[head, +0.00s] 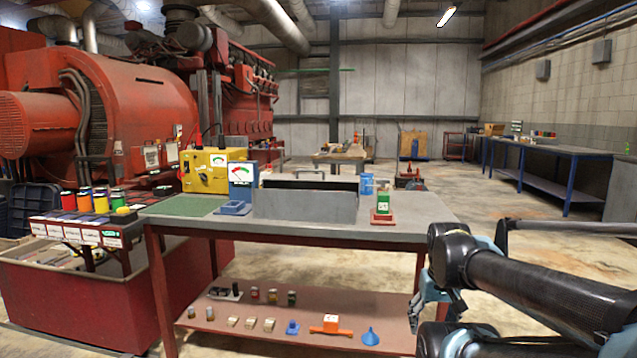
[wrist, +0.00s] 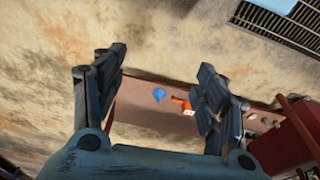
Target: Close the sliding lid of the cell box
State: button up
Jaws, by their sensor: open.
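A long grey metal box (head: 300,208) stands on the workbench top (head: 405,232) and looks like the cell box. Its front wall faces me, and a dark strip shows along its upper back. I cannot make out its lid or how far it is open. My gripper (wrist: 163,65) is open and empty, with its two fingers wide apart in the wrist view. My arm is at the right of the head view, to the right of the bench and well clear of the box. The box is not visible in the wrist view.
A blue gauge (head: 241,180) and yellow case (head: 205,171) stand left of the box. A green block in a red holder (head: 383,208) and a blue can (head: 367,184) stand right. The lower shelf holds a blue funnel (head: 370,336) and orange tool (head: 331,325).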

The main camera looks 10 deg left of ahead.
aim_at(293, 182)
jog(key=z, duration=1.7)
jog(key=k, duration=0.95)
jog(key=u, duration=1.7)
jog(key=i, duration=1)
